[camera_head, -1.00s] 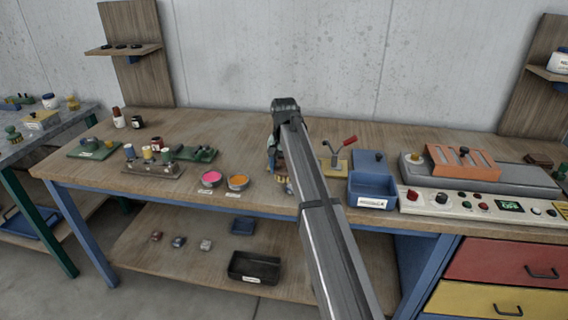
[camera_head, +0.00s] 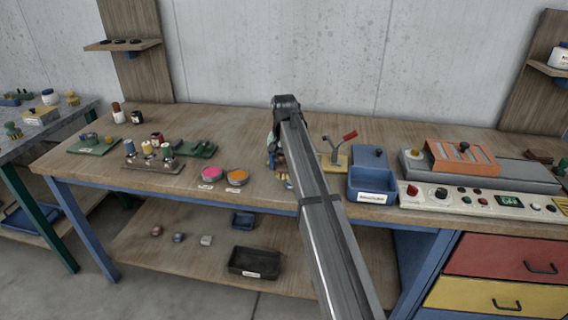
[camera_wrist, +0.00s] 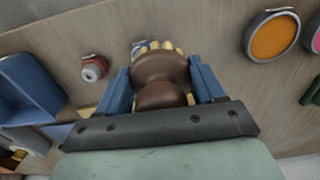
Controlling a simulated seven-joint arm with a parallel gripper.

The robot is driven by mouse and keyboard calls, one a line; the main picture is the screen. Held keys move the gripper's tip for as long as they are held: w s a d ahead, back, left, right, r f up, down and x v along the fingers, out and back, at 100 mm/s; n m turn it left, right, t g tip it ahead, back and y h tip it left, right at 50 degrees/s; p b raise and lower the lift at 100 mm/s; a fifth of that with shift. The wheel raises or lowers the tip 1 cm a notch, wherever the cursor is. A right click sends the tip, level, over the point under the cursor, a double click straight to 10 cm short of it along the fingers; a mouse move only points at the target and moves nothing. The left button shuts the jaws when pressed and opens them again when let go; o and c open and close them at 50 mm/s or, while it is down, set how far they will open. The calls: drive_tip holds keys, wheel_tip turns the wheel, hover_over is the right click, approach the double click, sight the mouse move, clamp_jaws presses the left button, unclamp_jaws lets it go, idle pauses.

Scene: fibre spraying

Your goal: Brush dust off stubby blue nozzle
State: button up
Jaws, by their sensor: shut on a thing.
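My gripper (camera_wrist: 160,78) is shut on a brown brush handle (camera_wrist: 160,76), with a blue finger on each side in the wrist view. Pale yellow bristles (camera_wrist: 168,46) show at the handle's far end. A small blue-grey piece (camera_wrist: 139,47) shows right at the bristles, mostly hidden; it may be the stubby blue nozzle, and I cannot tell whether the bristles touch it. In the head view my gripper (camera_head: 277,160) is over the bench, left of the red-handled clamp, and largely hidden by my arm.
A small red-and-grey piece (camera_wrist: 94,68) lies near the brush. The blue bin (camera_head: 371,186) stands right of my arm. Orange (camera_head: 237,177) and pink (camera_head: 211,173) dishes and a rack of spools (camera_head: 152,166) are to the left. The bench's back middle is clear.

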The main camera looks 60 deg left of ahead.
drive_tip(key=shift+f, duration=0.7)
idle(0.3)
drive_tip(key=shift+w+d+r, duration=0.1)
drive_tip(key=shift+w+d, duration=1.5)
drive_tip(key=shift+w, duration=0.2)
drive_tip(key=shift+s+a+f, duration=0.2)
drive_tip(key=shift+s+a, duration=0.6)
drive_tip(key=shift+s, duration=0.2)
drive_tip(key=shift+s+a+f, duration=0.2)
drive_tip(key=shift+s+a, duration=0.6)
drive_tip(key=shift+s, duration=0.15)
drive_tip(key=shift+w+r, duration=0.15)
drive_tip(key=shift+r, duration=2.95)
